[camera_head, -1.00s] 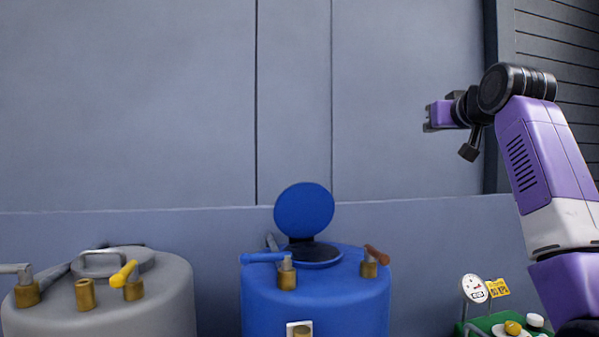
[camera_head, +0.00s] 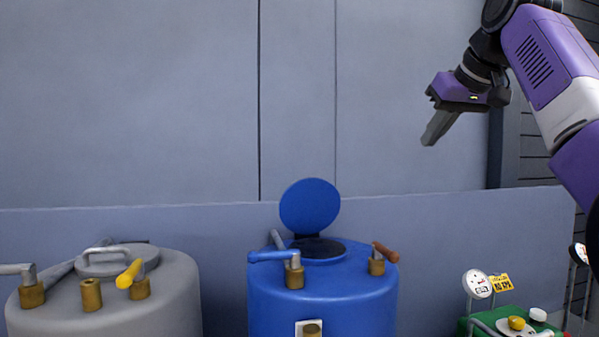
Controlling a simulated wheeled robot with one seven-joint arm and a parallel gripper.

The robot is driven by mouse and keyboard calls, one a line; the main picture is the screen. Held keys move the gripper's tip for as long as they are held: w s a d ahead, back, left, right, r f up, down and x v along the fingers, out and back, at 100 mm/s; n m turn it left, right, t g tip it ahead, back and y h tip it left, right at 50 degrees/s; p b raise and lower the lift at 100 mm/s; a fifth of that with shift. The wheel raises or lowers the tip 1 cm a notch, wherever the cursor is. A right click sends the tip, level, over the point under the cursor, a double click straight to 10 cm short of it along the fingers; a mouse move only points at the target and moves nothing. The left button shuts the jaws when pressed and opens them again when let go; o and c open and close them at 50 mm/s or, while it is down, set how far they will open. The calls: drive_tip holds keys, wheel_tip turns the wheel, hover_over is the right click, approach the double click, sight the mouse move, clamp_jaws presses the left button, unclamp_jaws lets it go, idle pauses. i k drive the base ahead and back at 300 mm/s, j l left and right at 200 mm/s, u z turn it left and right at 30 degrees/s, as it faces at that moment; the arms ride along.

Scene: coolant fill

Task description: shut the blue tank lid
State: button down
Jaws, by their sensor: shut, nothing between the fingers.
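The blue tank (camera_head: 335,300) stands at the lower middle of the head view. Its round blue lid (camera_head: 309,207) is open and stands upright on its hinge at the back of the dark fill opening (camera_head: 322,248). My gripper (camera_head: 430,140) is shut and empty, in the air to the upper right of the lid. Its fingers point down and to the left, well apart from the lid and the tank.
On the blue tank are a blue-handled valve (camera_head: 275,257) and a brown-handled valve (camera_head: 384,252). A grey tank (camera_head: 150,310) with a yellow-handled valve (camera_head: 130,272) stands at left. Green equipment with a gauge (camera_head: 477,284) is at lower right. A grey wall (camera_head: 150,100) stands behind.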

sight(309, 205)
drive_tip(key=i+j, duration=0.15)
drive_tip(key=j, duration=0.25)
drive_tip(key=i+j, duration=0.1)
drive_tip(key=j, duration=0.3)
drive_tip(key=i+j, duration=0.15)
drive_tip(key=j, duration=0.3)
